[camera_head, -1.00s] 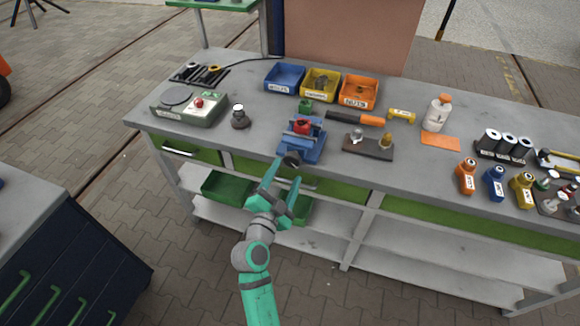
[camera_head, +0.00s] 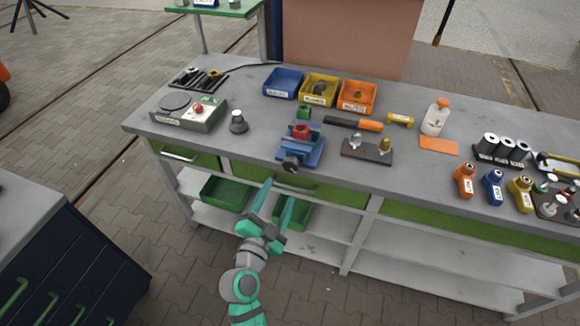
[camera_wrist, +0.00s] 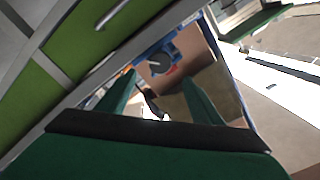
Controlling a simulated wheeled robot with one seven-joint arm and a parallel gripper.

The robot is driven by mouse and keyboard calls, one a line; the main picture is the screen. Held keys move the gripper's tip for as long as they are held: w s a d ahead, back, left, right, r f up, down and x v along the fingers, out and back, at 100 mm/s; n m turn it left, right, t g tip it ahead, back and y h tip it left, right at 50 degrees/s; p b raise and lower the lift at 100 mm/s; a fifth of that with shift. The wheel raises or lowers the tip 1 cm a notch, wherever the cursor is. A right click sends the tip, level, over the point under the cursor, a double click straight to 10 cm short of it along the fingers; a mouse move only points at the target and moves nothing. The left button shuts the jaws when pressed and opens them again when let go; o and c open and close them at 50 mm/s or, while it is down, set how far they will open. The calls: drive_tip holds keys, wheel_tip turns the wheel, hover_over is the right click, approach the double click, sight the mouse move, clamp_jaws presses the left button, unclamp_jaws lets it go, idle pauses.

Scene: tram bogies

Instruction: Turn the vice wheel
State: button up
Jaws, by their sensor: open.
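The blue vice (camera_head: 303,150) stands at the front edge of the grey workbench, with a red block (camera_head: 300,131) at its jaws. Its dark wheel (camera_head: 291,165) faces out over the bench edge. The wheel also shows in the wrist view (camera_wrist: 159,63), beyond the fingers. My gripper (camera_head: 280,190) is open and empty, in front of and below the wheel in the head view, with a gap between the fingertips and the wheel. In the wrist view my gripper (camera_wrist: 160,88) has its two green fingers spread. The wheel's exact angle is too small to tell.
Behind the vice stand blue (camera_head: 284,82), yellow (camera_head: 320,88) and orange (camera_head: 357,96) bins. A dark block with two fittings (camera_head: 367,150) sits to its right. Green trays (camera_head: 224,193) lie on the shelf below. A dark drawer cabinet (camera_head: 70,265) stands at the left.

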sight(290, 168)
drive_tip(key=w+d+n, duration=0.1)
drive_tip(key=w+n, duration=0.2)
drive_tip(key=w+d+n, duration=0.1)
drive_tip(key=w+n, duration=0.2)
drive_tip(key=w, duration=0.1)
drive_tip(key=w+d+n, duration=0.1)
drive_tip(key=w+n, duration=0.3)
drive_tip(key=shift+w+d+f, duration=0.1)
drive_tip(key=shift+w+d, duration=0.1)
drive_tip(key=shift+d, duration=0.1)
idle(0.3)
drive_tip(key=c, duration=1.1)
drive_tip(key=shift+o, duration=0.2)
